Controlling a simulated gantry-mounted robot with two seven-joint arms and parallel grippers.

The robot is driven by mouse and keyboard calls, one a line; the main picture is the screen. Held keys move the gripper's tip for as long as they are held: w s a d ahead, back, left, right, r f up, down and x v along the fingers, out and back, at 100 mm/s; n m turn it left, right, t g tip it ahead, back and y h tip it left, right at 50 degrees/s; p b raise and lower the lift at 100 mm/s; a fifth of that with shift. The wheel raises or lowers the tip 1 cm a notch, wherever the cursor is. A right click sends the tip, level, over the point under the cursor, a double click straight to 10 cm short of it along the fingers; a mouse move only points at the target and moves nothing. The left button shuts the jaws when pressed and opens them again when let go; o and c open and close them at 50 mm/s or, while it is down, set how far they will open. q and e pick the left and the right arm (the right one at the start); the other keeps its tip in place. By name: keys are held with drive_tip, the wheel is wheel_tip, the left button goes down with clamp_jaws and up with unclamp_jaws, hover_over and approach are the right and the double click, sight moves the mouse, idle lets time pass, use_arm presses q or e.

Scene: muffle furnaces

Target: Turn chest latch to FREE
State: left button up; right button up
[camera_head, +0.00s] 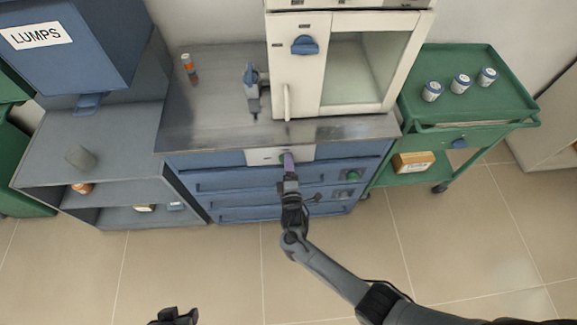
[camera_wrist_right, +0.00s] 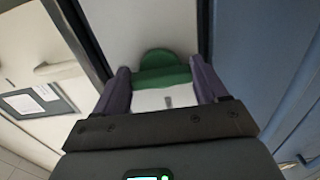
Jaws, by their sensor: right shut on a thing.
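The chest latch (camera_wrist_right: 161,66) is a green knob on a pale plate (camera_head: 262,157) at the top front of the blue chest of drawers (camera_head: 232,181). In the head view my right gripper (camera_head: 288,158) reaches the plate and mostly hides the knob. In the right wrist view the right gripper's purple fingers (camera_wrist_right: 160,80) are shut on the knob, one on each side. The plate's lettering is too small to read. My left gripper (camera_head: 174,315) is at the bottom edge of the head view, away from the chest, and its fingers are unclear.
A white furnace (camera_head: 296,80) with a blue knob (camera_head: 305,45) stands on the chest's metal top. Another green knob (camera_head: 352,175) is on the chest's right front. A green trolley (camera_head: 468,112) stands right, grey shelves (camera_head: 118,144) left. The floor in front is clear.

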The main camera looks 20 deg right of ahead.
drive_tip(key=o, duration=1.1)
drive_tip(key=shift+c, duration=0.2)
drive_tip(key=shift+s, duration=0.1)
drive_tip(key=p+v, duration=0.3)
drive_tip(key=v, duration=0.7)
drive_tip(key=shift+s, duration=0.25)
drive_tip(key=shift+a, duration=0.1)
